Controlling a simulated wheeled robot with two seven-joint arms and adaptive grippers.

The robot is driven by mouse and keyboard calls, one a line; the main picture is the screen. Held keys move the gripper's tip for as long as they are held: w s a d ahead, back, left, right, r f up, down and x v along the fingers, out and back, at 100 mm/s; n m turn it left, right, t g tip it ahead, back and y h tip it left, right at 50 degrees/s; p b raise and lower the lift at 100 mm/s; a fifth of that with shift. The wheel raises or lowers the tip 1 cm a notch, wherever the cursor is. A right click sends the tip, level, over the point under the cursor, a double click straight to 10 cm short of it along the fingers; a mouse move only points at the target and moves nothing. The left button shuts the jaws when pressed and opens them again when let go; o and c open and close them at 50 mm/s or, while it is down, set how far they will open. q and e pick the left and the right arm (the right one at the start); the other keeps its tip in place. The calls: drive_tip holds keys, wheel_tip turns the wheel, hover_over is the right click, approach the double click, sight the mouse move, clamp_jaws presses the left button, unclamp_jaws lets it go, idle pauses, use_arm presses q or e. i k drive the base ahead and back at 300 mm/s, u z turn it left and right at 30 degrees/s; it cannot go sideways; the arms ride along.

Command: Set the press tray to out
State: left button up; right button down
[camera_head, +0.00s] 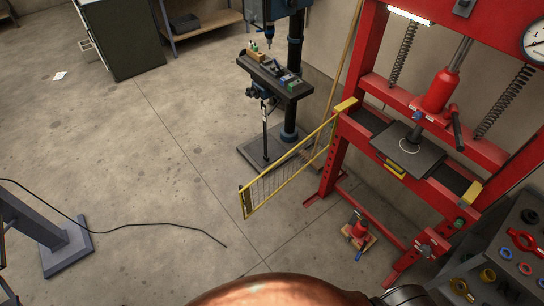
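The red press (368,80) stands at the right. Its press tray (425,158) is a dark flat plate with a white ring mark, lying at the level of the lower red beam under the ram (416,130). A yellow handle (395,170) is on the tray's front edge. The tray's front part reaches over the front of the beam; how far it can slide I cannot tell. Neither of my grippers is in view.
A yellow mesh guard (290,172) stands swung out left of the press. A red bottle jack (358,230) sits on the floor before it. A tool cart (500,250) is at the lower right, a drill press (275,80) behind. The left floor is mostly clear, with a black cable (130,224).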

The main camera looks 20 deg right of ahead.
sight(405, 150)
drive_tip(key=u, duration=1)
drive_tip(key=i, duration=2.6)
drive_tip(key=z, duration=3.9)
drive_tip(key=i, duration=0.5)
